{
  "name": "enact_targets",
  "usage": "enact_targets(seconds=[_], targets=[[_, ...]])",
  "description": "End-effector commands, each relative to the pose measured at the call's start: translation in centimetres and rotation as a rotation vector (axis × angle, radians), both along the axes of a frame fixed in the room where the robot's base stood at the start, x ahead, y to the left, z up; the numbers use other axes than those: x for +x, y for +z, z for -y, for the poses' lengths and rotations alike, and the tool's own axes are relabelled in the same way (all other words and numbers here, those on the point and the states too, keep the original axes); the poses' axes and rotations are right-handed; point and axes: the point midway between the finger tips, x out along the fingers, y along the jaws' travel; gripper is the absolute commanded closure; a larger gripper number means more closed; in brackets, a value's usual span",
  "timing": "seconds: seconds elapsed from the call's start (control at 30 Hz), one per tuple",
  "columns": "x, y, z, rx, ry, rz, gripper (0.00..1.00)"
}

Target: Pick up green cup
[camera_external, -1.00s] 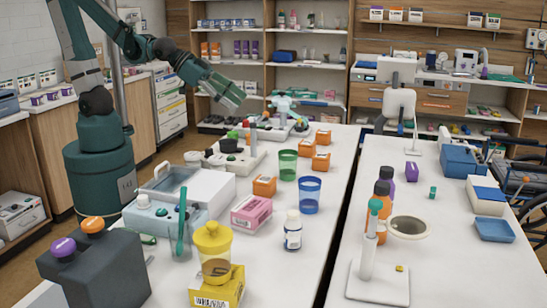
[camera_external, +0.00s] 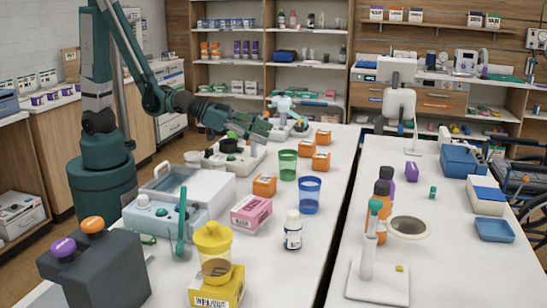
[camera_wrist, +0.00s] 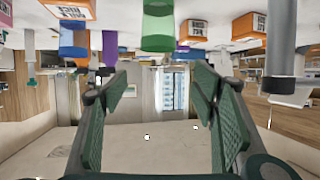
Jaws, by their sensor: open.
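The green cup (camera_external: 288,165) is translucent and stands upright on the white table in the external view, behind a blue cup and right of an orange box. My gripper (camera_external: 275,132) is above the table, up and to the left of the green cup, and apart from it. In the wrist view the picture is upside down, and the green cup (camera_wrist: 159,26) shows at the top centre, beyond the fingertips. My gripper (camera_wrist: 160,82) is open there, with nothing between its fingers.
A blue cup (camera_external: 309,195) stands close in front of the green cup. Orange boxes (camera_external: 264,186) stand to its left and behind it. A pink box (camera_external: 251,212) and a white bottle (camera_external: 292,230) are nearer the camera.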

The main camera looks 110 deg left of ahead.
Motion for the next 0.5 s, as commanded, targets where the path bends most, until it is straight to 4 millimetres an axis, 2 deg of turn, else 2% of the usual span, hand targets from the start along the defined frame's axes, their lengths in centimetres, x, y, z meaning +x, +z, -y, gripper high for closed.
enact_targets(seconds=[0.03,0.2,0.5], targets=[[0.4,-1.1,0.0,0.001,-0.001,0.012,0.42],[1.2,-2.9,0.0,0.002,-0.005,0.052,0.42],[1.8,-4.2,0.1,0.003,-0.01,0.085,0.42]])
